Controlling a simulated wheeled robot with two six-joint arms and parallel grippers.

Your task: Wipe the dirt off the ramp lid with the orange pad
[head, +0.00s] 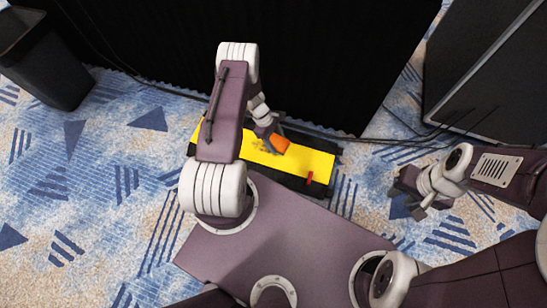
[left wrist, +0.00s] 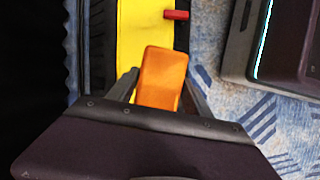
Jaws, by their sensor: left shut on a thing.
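The ramp lid (head: 312,164) is a long yellow panel on a black base on the carpet, in front of my body. It also shows in the left wrist view (left wrist: 131,42). A brownish dirt patch (head: 257,146) shows on the lid beside my left gripper. My left gripper (head: 269,137) is over the lid and shut on the orange pad (head: 279,143). In the left wrist view the pad (left wrist: 162,75) sits between the two fingers; I cannot tell whether it touches the lid. My right gripper (head: 413,206) hangs over the carpet at the right, empty, its fingers apart.
A small red piece (head: 309,178) sits on the lid's right end. A black curtain (head: 270,60) stands behind the ramp. A dark bin (head: 45,65) is at the far left and a dark cabinet (head: 475,70) at the right. Cables (head: 400,138) lie near the cabinet. The carpet at left is clear.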

